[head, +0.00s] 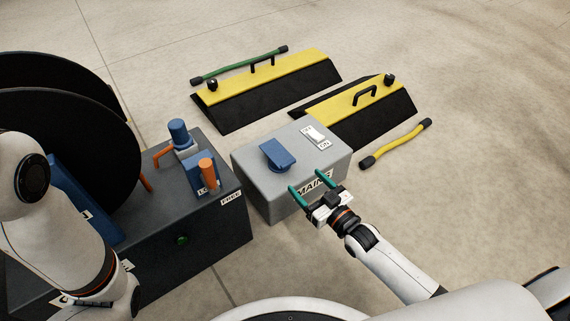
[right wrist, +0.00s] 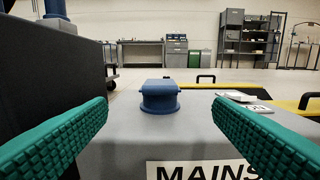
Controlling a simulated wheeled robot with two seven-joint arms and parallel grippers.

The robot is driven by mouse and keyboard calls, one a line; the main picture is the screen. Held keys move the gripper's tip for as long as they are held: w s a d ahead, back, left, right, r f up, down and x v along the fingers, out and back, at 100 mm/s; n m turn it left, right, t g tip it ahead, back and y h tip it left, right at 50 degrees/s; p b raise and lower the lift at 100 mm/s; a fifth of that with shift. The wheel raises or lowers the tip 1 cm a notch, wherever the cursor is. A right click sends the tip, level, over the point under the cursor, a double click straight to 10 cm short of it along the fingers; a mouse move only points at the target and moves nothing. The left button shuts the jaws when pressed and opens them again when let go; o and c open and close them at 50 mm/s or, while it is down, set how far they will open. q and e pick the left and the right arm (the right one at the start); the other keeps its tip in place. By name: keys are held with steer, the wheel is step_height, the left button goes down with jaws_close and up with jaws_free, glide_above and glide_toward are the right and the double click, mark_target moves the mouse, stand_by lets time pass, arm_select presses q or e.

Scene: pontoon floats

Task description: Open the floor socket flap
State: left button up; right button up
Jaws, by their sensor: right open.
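A grey box (head: 247,172) marked MAINS stands on the floor at mid-picture in the head view. A blue socket with a flap (head: 278,153) sits on its top; in the right wrist view the blue flap (right wrist: 160,86) looks lowered over the round socket body. My right gripper (head: 307,181) is open and empty at the near side of the box, its green fingers pointing toward it. In the right wrist view the socket stands ahead, between the two fingers (right wrist: 159,103) and apart from them. My left arm is at the left of the head view; its gripper does not show.
A white rocker switch (head: 313,133) is on the box top, right of the socket. A dark reel unit (head: 225,247) with blue and orange parts stands close on the left. Yellow-black ramps (head: 320,78) lie behind, with a green bar (head: 240,65) and a yellow bar (head: 396,144).

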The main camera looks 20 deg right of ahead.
mark_target(289, 165)
steer(key=b+x, duration=0.2)
steer(key=x, duration=0.2)
steer(key=b+x, duration=0.3)
steer(key=x, duration=0.1)
steer(key=shift+w+a+f, duration=0.2)
steer(key=shift+w+f, duration=0.05)
steer(key=shift+w, duration=0.1)
steer(key=shift+w+a+r, duration=0.1)
steer(key=shift+w, duration=0.2)
steer(key=shift+c, duration=0.3)
